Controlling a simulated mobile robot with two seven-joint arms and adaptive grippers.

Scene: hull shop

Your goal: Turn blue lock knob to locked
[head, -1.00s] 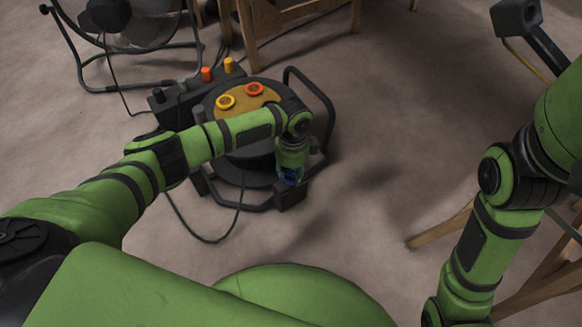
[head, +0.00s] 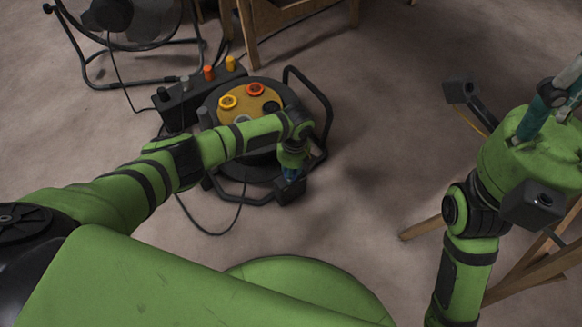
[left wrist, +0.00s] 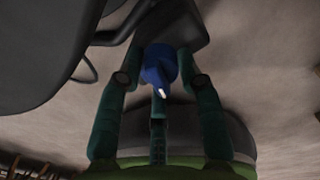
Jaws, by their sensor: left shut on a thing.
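The blue lock knob (left wrist: 158,66) sits on a dark grey block and shows in the left wrist view with a white pointer mark on its lower side. In the head view the knob (head: 291,174) is mostly hidden under my left gripper (head: 290,168). My left gripper, also in the left wrist view (left wrist: 161,70), is shut on the knob, with a teal finger on each side. The knob's lock markings cannot be made out. My right gripper (head: 556,98) is raised at the right, away from the knob; its teal fingers are partly cut off.
The round dark machine (head: 252,168) has a tubular frame and yellow and orange rings on top. A control box (head: 192,100) with small coloured knobs stands behind it. A fan (head: 130,22) and wooden trestles (head: 250,38) are farther back. Floor right of the machine is clear.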

